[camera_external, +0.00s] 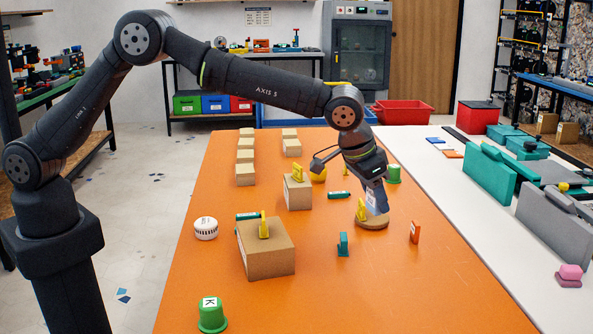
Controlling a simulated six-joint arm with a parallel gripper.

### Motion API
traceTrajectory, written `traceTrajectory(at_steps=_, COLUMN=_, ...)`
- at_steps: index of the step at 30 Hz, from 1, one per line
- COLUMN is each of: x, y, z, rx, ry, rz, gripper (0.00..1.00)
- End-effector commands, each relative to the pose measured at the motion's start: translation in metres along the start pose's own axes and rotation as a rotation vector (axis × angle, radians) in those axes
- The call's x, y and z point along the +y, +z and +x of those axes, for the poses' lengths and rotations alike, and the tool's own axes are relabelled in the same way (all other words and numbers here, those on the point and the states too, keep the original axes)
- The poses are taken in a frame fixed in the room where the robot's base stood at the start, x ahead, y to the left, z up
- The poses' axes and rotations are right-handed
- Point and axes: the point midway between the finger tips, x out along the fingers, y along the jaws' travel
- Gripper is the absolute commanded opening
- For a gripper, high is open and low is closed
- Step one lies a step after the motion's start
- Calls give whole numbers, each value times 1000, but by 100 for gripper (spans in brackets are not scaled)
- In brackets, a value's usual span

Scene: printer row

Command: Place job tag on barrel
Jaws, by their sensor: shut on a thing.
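My gripper (376,190) points down over a round tan disc (372,224) right of the table's middle. It is shut on a blue-grey piece with a white face (377,201), perhaps the job tag; the jaws partly hide it. The piece's lower end is close to the disc; I cannot tell whether they touch. A yellow upright piece (361,209) stands at the disc's left. I cannot tell which thing is the barrel. A green cup-shaped piece marked K (212,315) stands at the front left, and another green one (393,174) stands behind my gripper.
A large tan box with a yellow handle (266,248) and a smaller one (297,193) stand left of my gripper. A teal upright piece (343,244) and an orange one (415,231) stand near the disc. A white round piece (206,228) is at left. The front right is clear.

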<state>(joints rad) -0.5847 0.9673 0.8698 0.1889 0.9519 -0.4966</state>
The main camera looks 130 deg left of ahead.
Motion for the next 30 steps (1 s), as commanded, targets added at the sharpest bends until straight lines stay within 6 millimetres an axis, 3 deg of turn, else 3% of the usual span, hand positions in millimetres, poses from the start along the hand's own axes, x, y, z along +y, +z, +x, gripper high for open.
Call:
traceTrajectory(at_steps=1, x=-30, y=-9, z=-3, rx=2, ry=-18, rz=-45, gripper=21)
traceTrajectory(at_steps=9, x=-177, y=-29, z=-18, rx=2, ry=-113, rz=-276, gripper=21)
traceTrajectory(at_steps=15, x=-270, y=-27, z=-32, rx=2, ry=-175, rz=-424, gripper=21)
traceTrajectory(at_steps=18, x=-301, y=-24, z=-38, rx=2, ry=-196, rz=-477, gripper=21)
traceTrajectory(at_steps=23, x=-328, y=-20, z=-43, rx=2, ry=-215, rz=-522, gripper=21)
traceTrajectory(at_steps=30, x=-368, y=-22, z=-19, rx=-1, ry=-221, rz=-534, gripper=21)
